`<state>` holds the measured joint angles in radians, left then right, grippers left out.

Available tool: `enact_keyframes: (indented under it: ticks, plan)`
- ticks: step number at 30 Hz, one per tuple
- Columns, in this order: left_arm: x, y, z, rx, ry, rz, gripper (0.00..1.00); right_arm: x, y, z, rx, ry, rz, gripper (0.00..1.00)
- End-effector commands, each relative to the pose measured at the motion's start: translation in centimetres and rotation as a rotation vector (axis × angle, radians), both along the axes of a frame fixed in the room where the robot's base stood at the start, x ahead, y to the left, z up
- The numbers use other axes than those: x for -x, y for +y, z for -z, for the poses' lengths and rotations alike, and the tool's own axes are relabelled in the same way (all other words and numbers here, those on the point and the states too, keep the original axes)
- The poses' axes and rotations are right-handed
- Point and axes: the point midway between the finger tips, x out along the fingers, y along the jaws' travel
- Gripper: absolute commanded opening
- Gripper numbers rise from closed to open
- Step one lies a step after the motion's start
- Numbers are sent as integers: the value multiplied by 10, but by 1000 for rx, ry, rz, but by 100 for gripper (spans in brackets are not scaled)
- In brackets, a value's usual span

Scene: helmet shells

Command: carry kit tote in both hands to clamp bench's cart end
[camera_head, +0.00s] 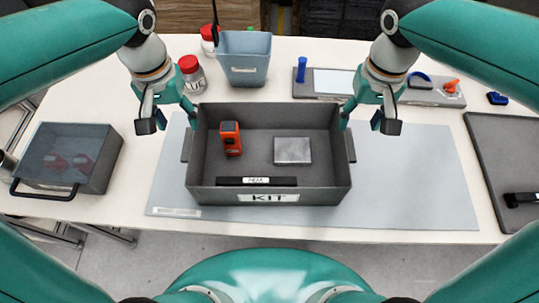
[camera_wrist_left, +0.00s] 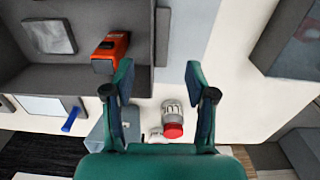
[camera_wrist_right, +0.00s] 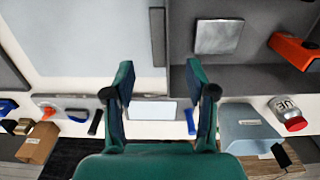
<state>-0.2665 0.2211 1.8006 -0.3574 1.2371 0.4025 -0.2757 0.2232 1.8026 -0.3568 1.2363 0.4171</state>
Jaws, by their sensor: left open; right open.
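The dark grey kit tote (camera_head: 222,197), with a KIT label on its front wall, sits upright on a pale mat on the table. It holds an orange device (camera_head: 231,139), a silver block (camera_head: 292,150) and a black labelled bar (camera_head: 256,181). My left gripper (camera_head: 170,112) is open at the tote's left side, near the back corner. Its fingers (camera_wrist_left: 158,80) show either side of the line of the left wall. My right gripper (camera_head: 368,115) is open at the right side, with its fingers (camera_wrist_right: 158,80) likewise spread. I cannot tell whether either touches the tote. No cart end is identifiable.
A grey-blue bin (camera_head: 245,58) and red-capped bottles (camera_head: 191,72) stand behind the tote. A grey tool tray (camera_head: 328,82) lies back right. A lidded dark box (camera_head: 70,158) is at left, a dark tray (camera_head: 507,160) at right. The mat (camera_head: 420,185) is clear right of the tote.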

Motion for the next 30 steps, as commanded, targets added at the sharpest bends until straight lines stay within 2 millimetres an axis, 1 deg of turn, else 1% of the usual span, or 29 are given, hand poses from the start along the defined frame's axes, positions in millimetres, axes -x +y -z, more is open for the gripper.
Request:
enact_keyframes:
  ticks: [1,6,9,13,18,28,30]
  plan:
    - [1,0,12,-1,6,0,56,1,0,11,1,5,0,56]
    - [1,0,45,-2,5,-1,56,1,-1,45,2,5,-1,56]
    - [1,1,61,-1,4,-1,56,1,0,61,1,4,0,56]
    - [1,0,77,-1,2,-1,56,0,0,77,1,2,-1,56]
    - [0,1,88,0,1,-2,56,0,0,88,0,1,-1,56]
    - [0,1,89,0,-1,-2,56,0,1,89,0,-1,-2,56]
    - [0,1,89,0,-1,-2,45,0,1,89,0,-1,-2,45]
